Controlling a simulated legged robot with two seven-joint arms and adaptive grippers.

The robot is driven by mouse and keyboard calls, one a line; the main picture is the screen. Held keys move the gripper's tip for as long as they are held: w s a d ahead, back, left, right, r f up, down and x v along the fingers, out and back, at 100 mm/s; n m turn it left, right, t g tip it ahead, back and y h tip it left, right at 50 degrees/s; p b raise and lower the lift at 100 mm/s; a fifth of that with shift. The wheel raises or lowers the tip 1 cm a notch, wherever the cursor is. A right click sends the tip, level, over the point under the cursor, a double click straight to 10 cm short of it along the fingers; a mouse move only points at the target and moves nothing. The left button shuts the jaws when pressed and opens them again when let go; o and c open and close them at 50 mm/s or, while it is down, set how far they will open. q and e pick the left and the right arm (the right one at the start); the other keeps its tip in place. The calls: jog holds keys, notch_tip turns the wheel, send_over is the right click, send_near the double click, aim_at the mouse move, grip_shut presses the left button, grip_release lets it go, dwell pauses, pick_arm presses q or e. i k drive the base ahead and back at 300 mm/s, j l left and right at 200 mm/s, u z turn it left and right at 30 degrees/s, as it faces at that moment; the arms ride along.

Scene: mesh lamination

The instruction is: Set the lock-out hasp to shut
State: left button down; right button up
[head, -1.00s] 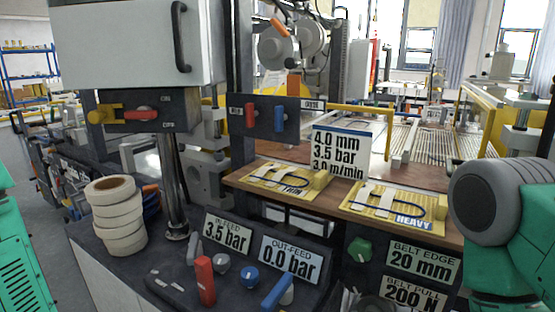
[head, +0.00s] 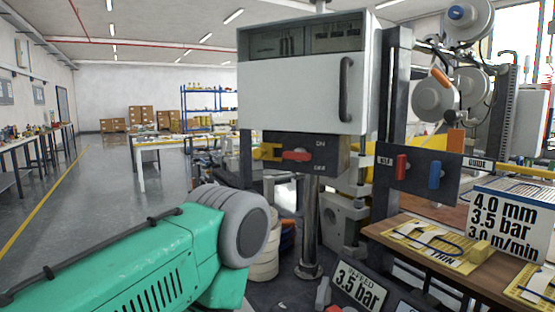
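The yellow lock-out hasp (head: 267,152) is on the left part of the dark switch panel (head: 330,155) under the white cabinet, left of the red switch handle (head: 296,156). The handle lies roughly level, between the ON and OFF marks. The hasp is too small to tell whether it is open or shut. My green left arm comes in from the lower left, with its grey joint below the panel and apart from it. Neither of my grippers shows.
The white cabinet (head: 300,85) with a dark handle hangs above the panel. A steel post (head: 310,225) stands below it. A stack of white rolls (head: 264,255) is partly hidden behind my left arm. A plate with red and blue levers (head: 418,172) is to the right.

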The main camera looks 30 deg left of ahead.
aim_at(266, 151)
jog(key=k+u, duration=0.1)
jog(key=u, duration=0.35)
jog(key=k+j+u, duration=0.1)
jog(key=u, duration=0.35)
